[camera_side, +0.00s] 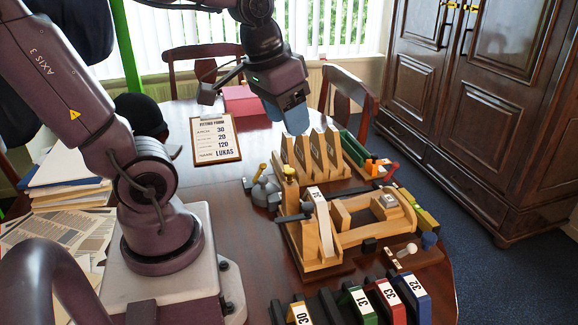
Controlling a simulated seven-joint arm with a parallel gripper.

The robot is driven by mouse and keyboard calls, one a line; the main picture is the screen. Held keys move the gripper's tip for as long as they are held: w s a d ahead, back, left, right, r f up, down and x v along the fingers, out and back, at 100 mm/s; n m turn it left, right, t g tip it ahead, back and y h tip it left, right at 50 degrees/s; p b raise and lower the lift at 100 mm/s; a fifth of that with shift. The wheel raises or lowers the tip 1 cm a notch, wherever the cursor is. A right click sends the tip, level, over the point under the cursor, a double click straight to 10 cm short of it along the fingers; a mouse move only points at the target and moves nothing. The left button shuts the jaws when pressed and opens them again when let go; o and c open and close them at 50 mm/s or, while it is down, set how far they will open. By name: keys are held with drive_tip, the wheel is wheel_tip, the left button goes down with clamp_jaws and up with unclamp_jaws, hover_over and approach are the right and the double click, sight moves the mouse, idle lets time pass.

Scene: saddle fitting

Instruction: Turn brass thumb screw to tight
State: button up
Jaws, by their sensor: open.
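My gripper (297,120) is open and hangs above and behind the fixture, pointing down, with blue-grey fingers. It is clear of the screw and I see nothing held in it.
A wooden slotted rack (315,155) stands behind the fixture, under my gripper. Several numbered blocks (388,298) line the front edge. Coloured tools (380,168) lie at the right. A clipboard (216,138) lies at the back left. Bare tabletop (245,235) shows left of the fixture.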

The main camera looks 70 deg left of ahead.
drive_tip(key=w+a+f+n+g+h, duration=0.1)
drive_tip(key=a+f+n+g, duration=0.15)
drive_tip(key=a, duration=0.25)
drive_tip(key=w+a+f+n+g+h, duration=0.1)
drive_tip(key=w+a+n, duration=0.1)
drive_tip(key=a+n, duration=0.25)
drive_tip(key=n+h, duration=0.3)
drive_tip(key=n, duration=0.4)
approach(289, 170)
drive_tip(key=shift+g, duration=0.25)
drive_tip(key=x, duration=0.8)
drive_tip(key=shift+w+d+f, duration=0.2)
drive_tip(key=shift+f, duration=0.15)
drive_tip(key=c, duration=0.9)
